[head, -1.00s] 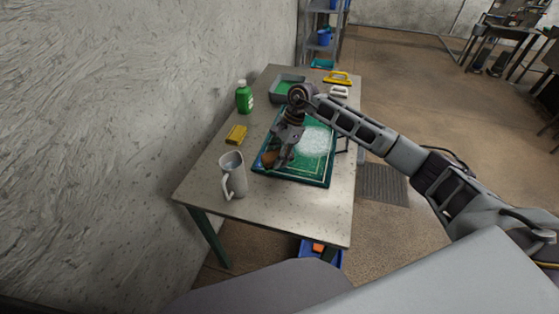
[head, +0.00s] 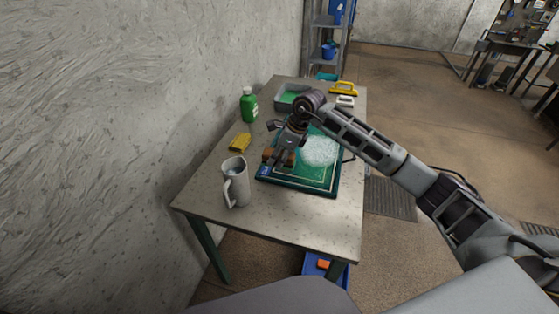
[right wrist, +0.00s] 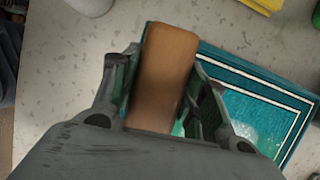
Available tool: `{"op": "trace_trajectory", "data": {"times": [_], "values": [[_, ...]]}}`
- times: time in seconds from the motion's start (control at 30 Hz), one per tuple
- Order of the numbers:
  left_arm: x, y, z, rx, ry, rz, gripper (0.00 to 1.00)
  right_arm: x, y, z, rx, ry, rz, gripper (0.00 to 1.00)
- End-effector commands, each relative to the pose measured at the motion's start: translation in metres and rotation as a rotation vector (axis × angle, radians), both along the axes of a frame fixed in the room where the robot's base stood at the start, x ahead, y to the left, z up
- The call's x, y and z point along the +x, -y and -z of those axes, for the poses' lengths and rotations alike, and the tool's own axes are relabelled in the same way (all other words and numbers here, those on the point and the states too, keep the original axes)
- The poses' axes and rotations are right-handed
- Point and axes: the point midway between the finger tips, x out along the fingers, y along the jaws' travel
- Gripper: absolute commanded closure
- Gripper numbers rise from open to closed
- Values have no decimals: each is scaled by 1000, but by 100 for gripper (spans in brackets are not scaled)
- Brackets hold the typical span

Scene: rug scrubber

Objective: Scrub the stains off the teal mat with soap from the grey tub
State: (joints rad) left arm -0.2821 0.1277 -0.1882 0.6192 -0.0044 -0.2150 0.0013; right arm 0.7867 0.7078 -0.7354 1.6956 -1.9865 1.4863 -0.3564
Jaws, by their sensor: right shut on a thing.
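The teal mat (head: 318,183) with pale border lines lies on the table. A white foam patch (head: 320,151) covers part of its right side. My right gripper (head: 280,159) is over the mat's left part, shut on a brown wooden block-like brush (right wrist: 165,75). The brush's underside is hidden, so I cannot tell whether it touches the mat. The mat also shows beneath it in the right wrist view (right wrist: 240,75). The grey tub (head: 281,103) with green liquid stands at the back of the table, partly behind my arm. My left gripper is out of view. My arm hides part of the mat.
A green bottle (head: 249,105), a yellow sponge (head: 240,142) and a grey pitcher (head: 236,183) stand along the table's left side. A yellow-handled tool (head: 344,88) and a white brush-like item (head: 345,101) lie at the back right. The table's front is clear.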

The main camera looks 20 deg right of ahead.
Motion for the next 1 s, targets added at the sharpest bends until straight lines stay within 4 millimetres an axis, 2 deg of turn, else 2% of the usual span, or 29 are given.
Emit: {"op": "trace_trajectory", "data": {"times": [0.63, 1.0], "values": [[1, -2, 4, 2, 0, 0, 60, 3, 0, 0, 0, 0, 52, 87], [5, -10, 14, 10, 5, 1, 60, 3, 0, 22, 1, -1, 53, 87]]}}
